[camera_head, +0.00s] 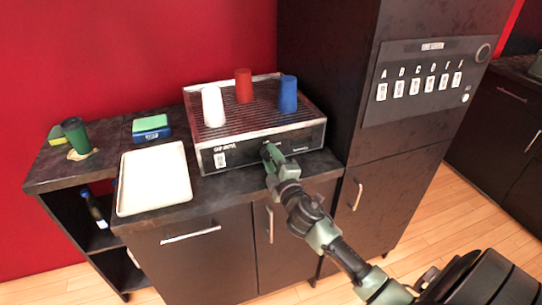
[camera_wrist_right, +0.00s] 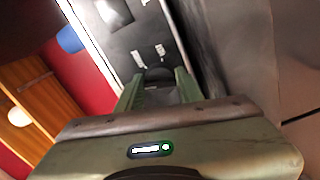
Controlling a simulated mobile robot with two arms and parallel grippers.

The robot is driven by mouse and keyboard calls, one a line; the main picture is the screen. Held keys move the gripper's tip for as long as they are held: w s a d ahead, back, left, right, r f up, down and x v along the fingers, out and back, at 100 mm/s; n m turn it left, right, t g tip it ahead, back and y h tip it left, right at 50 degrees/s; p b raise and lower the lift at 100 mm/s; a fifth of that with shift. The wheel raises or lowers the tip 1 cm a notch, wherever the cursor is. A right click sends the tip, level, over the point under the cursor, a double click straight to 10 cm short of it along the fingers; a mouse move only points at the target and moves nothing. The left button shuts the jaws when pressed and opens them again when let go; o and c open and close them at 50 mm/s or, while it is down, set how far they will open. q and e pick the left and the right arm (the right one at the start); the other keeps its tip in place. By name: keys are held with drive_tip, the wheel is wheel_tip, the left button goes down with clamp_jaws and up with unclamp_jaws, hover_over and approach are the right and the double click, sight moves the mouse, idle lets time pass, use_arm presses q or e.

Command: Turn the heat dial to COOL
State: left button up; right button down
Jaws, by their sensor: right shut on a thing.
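The cup warmer (camera_head: 225,158) is a dark, ribbed-top box with a pale front edge, standing on the counter. Its front panel has white lettering and a switch label at the left. My right gripper (camera_head: 270,152) reaches the middle of that panel. In the right wrist view, my right gripper (camera_wrist_right: 158,88) is shut on the dark round heat dial (camera_wrist_right: 158,74), with a green finger on each side. Small white labels (camera_wrist_right: 160,50) show on the panel beyond the dial; I cannot read them or the dial's setting. My left gripper is not in view.
White (camera_head: 213,106), red (camera_head: 243,86) and blue (camera_head: 288,94) cups stand upside down on the warmer. A pale tray (camera_head: 154,178) lies left of it, with a sponge (camera_head: 150,124) and green cup (camera_head: 76,136) behind. A tall dark cabinet (camera_head: 395,190) with a switch panel stands right.

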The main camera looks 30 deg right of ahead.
drive_tip(key=shift+n+p, duration=0.3)
drive_tip(key=shift+n, duration=1.2)
drive_tip(key=c, duration=0.9)
unclamp_jaws()
drive_tip(key=shift+b+v, duration=0.65)
drive_tip(key=shift+v, duration=3.3)
